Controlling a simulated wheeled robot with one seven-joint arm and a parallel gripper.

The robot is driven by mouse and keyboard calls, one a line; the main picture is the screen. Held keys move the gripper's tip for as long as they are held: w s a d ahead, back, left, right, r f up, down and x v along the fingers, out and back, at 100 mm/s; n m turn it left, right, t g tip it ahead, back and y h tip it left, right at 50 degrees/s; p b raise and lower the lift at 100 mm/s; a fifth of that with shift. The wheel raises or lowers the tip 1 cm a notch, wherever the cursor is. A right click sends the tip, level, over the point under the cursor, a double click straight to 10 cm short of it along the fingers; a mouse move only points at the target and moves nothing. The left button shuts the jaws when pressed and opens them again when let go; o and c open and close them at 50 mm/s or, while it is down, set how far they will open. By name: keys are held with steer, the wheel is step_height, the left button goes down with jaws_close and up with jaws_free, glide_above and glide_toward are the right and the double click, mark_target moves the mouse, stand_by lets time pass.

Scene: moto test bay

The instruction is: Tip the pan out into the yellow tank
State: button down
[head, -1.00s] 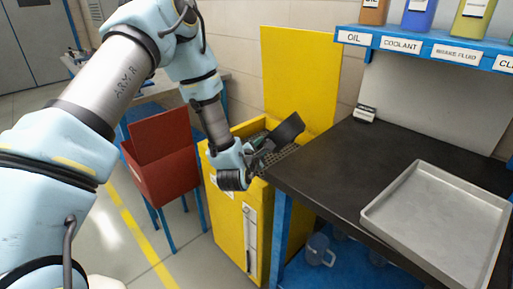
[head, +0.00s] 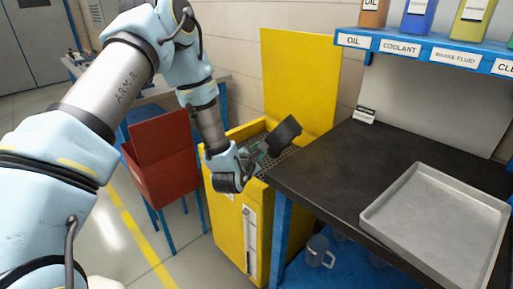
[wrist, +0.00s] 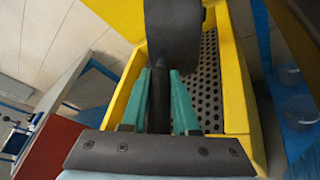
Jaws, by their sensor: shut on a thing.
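The yellow tank (head: 238,225) stands left of the black bench, its yellow lid raised at the back and a perforated grate (wrist: 209,85) inside its top. My gripper (head: 259,156) is over the tank's front part, shut on the handle of the dark pan (head: 284,134). In the wrist view the teal fingers (wrist: 159,100) sit on both sides of the handle, and the pan (wrist: 173,35) is beyond them over the grate. The pan is steeply tilted above the tank. Its inside and any contents are hidden in both views.
A red open-lidded bin (head: 165,172) on blue legs stands left of the tank. The black bench (head: 345,165) with a grey metal tray (head: 440,225) is close on the right. A clear jug (head: 319,251) stands on the blue shelf below. Labelled bottles line the upper shelf.

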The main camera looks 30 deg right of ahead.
steer(key=shift+w+a+r+n+g+p, duration=0.35)
steer(key=shift+w+r+n+p, duration=0.4)
steer(key=shift+p, duration=0.6)
steer(key=shift+s+d+f+b, duration=0.2)
steer(key=shift+s+f+b, duration=0.2)
steer(key=shift+f+b, duration=0.4)
steer(key=m+b, duration=0.1)
steer(key=s+f+m+t+b, duration=0.1)
steer(key=b, duration=0.1)
steer(key=shift+s+d, duration=0.1)
steer(key=shift+d, duration=0.2)
steer(key=shift+s+r+m+p, duration=0.2)
steer(key=shift+r+p, duration=0.5)
steer(key=shift+r, duration=0.7)
steer(key=s+d+r+m+t+h+b, duration=0.1)
steer(key=s+d+r+m+t+b, duration=0.2)
steer(key=s+r+m+b, duration=0.4)
steer(key=shift+s+d+r+m+h, duration=0.45)
steer(key=shift+s+r+m, duration=0.4)
steer(key=shift+m, duration=0.3)
